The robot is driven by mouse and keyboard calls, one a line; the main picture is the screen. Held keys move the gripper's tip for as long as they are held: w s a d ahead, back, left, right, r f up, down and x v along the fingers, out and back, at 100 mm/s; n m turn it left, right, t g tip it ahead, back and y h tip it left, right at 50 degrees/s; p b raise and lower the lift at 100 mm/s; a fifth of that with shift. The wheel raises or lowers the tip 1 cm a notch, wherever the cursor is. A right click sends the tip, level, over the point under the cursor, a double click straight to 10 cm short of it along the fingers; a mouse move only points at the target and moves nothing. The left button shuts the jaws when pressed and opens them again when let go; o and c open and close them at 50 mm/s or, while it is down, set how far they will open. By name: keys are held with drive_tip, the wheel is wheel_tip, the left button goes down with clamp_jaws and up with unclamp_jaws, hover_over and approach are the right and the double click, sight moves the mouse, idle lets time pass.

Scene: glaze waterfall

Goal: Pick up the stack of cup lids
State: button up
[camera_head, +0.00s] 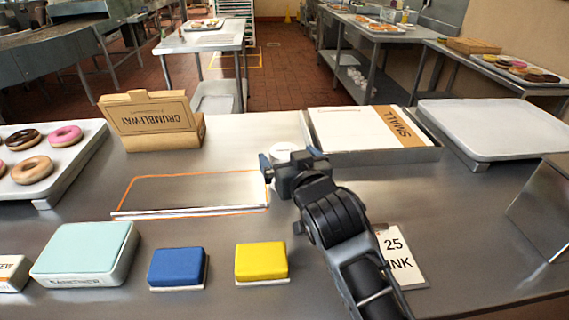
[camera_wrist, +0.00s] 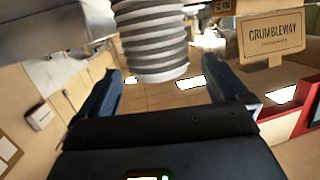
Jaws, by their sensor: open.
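The stack of cup lids (camera_wrist: 152,45) is a white and grey ridged column in the wrist view. It stands between the two open fingers of my gripper (camera_wrist: 162,72), with a gap visible on each side at the fingertips. Its upper part runs out of the frame. In the head view, the white round top of the stack (camera_head: 284,148) shows just beyond my gripper (camera_head: 290,160), which hides most of it. Whether the fingers touch the stack cannot be told.
A tray holding a "SMALL" box (camera_head: 345,127) lies just behind right. An empty white tray (camera_head: 500,130) is farther right. A Crumbleway box (camera_head: 150,120) stands back left. An orange-outlined metal plate (camera_head: 190,192) lies left. Yellow (camera_head: 261,261) and blue (camera_head: 177,267) blocks lie in front.

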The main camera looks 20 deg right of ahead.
sight(287, 154)
drive_tip(key=x, duration=0.3)
drive_tip(key=shift+w, duration=0.2)
drive_tip(key=c, duration=1)
drive_tip(key=shift+r, duration=0.1)
